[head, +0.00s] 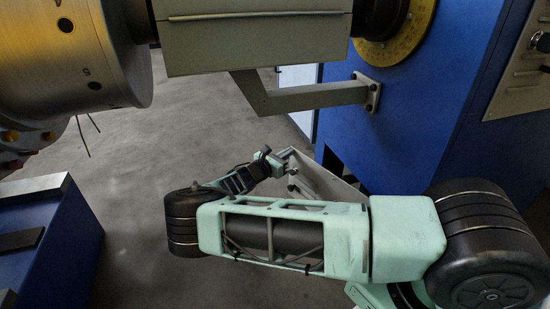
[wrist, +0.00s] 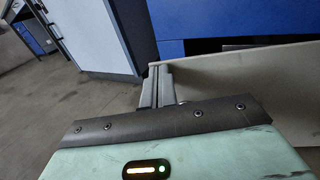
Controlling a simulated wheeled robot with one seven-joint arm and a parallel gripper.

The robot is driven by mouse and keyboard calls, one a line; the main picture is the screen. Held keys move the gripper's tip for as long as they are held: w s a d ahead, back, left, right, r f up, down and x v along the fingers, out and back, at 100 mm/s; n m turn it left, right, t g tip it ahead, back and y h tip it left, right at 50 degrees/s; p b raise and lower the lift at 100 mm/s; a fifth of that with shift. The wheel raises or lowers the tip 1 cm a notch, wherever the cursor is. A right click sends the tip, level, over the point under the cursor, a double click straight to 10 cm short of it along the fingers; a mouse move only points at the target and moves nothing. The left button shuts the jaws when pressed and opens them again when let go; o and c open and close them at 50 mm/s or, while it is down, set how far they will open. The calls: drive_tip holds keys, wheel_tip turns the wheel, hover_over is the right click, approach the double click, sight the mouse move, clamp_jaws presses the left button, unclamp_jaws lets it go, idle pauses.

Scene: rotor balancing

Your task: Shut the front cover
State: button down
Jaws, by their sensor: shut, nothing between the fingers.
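A flat beige-grey panel, which looks like the front cover (head: 325,180), stands out at an angle from the blue machine in the head view, partly hidden behind my arm. In the wrist view the cover (wrist: 240,82) fills the right side, with its free edge near the middle. My gripper (wrist: 157,72) is shut and empty, its fingertips right by that edge. Whether they touch it I cannot tell. In the head view my gripper (head: 287,155) is small and partly hidden by my wrist, beside the cover's upper left end.
The blue machine housing (head: 385,125) stands behind the cover, with a grey bracket (head: 310,97) above. A large metal rotor (head: 75,55) hangs at upper left. A blue base (head: 50,240) is at lower left. Bare floor (head: 190,135) lies between. A grey cabinet (wrist: 95,35) shows in the wrist view.

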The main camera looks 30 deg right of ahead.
drive_tip(key=s+p+x, duration=0.2)
drive_tip(key=x, duration=0.7)
drive_tip(key=shift+w+d, duration=0.25)
drive_tip(key=shift+d, duration=0.05)
